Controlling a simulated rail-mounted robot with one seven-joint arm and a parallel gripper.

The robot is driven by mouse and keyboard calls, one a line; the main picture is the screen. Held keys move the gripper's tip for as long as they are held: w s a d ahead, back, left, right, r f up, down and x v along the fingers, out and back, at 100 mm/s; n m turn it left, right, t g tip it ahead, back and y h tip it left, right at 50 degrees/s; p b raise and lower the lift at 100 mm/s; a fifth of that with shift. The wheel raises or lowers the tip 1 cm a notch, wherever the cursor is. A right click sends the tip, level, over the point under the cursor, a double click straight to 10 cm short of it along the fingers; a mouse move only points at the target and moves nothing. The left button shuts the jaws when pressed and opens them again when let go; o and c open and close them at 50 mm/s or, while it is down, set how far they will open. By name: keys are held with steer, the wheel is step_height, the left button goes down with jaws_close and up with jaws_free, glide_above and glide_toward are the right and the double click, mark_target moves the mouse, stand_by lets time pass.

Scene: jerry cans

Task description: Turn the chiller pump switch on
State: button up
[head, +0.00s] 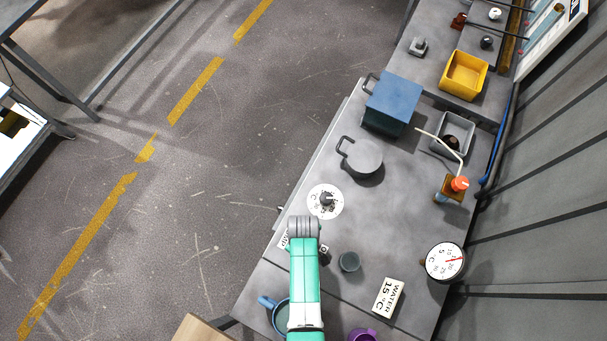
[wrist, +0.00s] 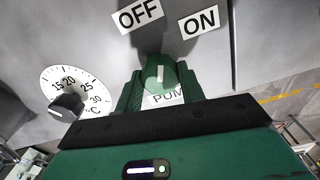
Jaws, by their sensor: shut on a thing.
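The pump switch (wrist: 160,73) is a green knob with a white mark, in the middle of the wrist view. My gripper (wrist: 161,82) is shut on it, with one green finger on each side. The white mark stands nearly upright in the picture, between the directions of the OFF label (wrist: 140,13) and the ON label (wrist: 200,22). A partly covered label reading "PUM" (wrist: 167,98) lies by the knob. In the head view my arm hides the switch and the fingers; the edge of the pump label (head: 284,241) shows beside it.
A white temperature dial (head: 325,201) with a dark knob is close by, also in the wrist view (wrist: 72,82). A round gauge (head: 445,262), a "WATER 15 °C" sign (head: 388,298), a grey cylinder (head: 349,262), a blue mug (head: 276,310) and a lidded pot (head: 361,160) stand around.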

steer(key=m, duration=0.7)
steer(key=shift+p, duration=0.35)
stand_by(0.4)
steer(key=o, duration=1)
steer(key=shift+c, duration=0.2)
step_height(320, 180, up, 8)
steer(key=shift+f+p, duration=0.1)
steer(key=shift+p, duration=0.65)
